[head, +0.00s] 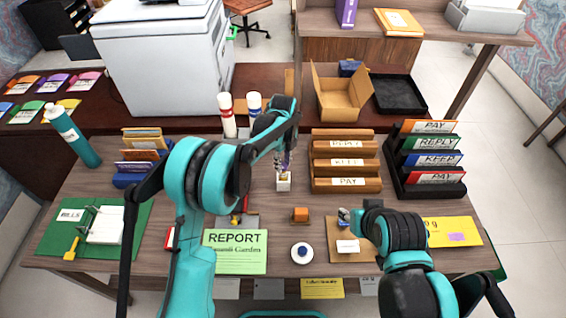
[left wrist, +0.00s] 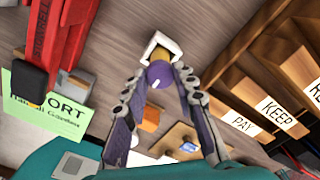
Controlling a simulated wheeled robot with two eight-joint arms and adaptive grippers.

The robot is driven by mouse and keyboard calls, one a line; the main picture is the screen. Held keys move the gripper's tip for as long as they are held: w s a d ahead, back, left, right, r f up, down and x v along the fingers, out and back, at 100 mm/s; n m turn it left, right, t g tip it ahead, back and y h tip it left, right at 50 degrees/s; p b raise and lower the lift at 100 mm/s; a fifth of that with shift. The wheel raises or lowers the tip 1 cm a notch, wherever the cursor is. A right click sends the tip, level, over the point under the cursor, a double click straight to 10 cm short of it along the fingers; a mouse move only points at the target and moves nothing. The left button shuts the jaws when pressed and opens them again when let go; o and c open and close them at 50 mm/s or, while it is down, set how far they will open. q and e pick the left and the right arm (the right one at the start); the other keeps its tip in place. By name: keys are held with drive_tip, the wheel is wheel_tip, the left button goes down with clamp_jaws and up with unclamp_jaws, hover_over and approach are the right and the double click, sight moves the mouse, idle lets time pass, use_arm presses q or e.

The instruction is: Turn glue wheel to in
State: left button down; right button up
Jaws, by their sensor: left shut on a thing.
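The glue stick stands in a small white square holder (head: 283,184) on the desk. In the left wrist view its round purple wheel (left wrist: 158,76) faces the camera, with a yellow part behind it and the white holder (left wrist: 163,43) around that. My left gripper (head: 284,163) reaches down over the holder. In the left wrist view its two fingers (left wrist: 159,78) are on either side of the wheel, shut on it. In the head view the fingers largely hide the wheel, and no marking on it can be read.
A wooden sorter (head: 345,168) marked PAY, KEEP and REPLY stands close right of the holder. A green REPORT sheet (head: 235,252), an orange block (head: 300,214) and a round white item (head: 302,253) lie in front. White bottles (head: 227,115) stand behind.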

sight(283, 165)
idle(0.6)
use_arm(q)
drive_tip(key=c, duration=1.2)
unclamp_jaws()
wheel_tip(283, 165, up, 12)
